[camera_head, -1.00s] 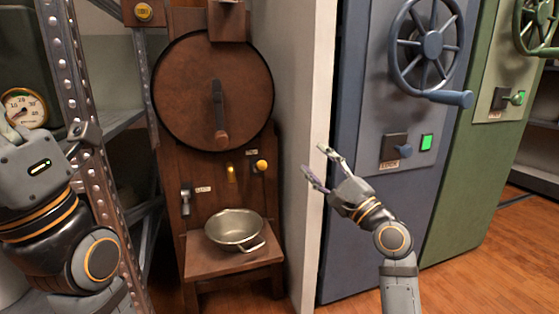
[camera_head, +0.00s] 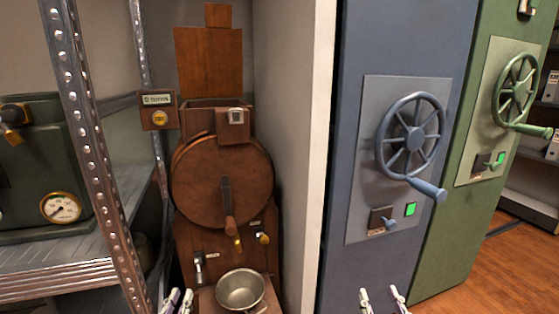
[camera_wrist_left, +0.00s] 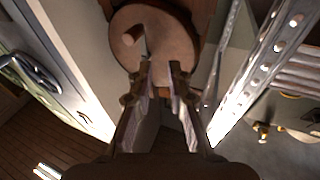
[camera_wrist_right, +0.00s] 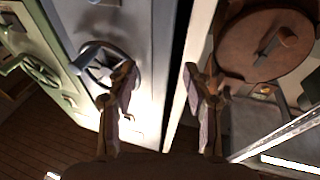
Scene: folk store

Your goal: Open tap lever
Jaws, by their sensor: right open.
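Below the drum are a silver tap with a lever (camera_head: 199,268) at the left, beside a small label, and a brass knob (camera_head: 263,238) at the right. A metal pot (camera_head: 241,289) stands on the ledge below. My left gripper (camera_head: 178,300) is low, left of the pot, with a narrow gap between its fingers and nothing between them. My right gripper (camera_head: 381,300) is open and empty, low in front of the blue cabinet.
A metal shelf post (camera_head: 95,150) stands left of the machine, with a green box and gauge (camera_head: 60,208) behind it. A white wall edge (camera_head: 318,120) separates the machine from the blue cabinet (camera_head: 345,255) with its wheel (camera_head: 411,137). A green cabinet (camera_head: 447,225) stands further right.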

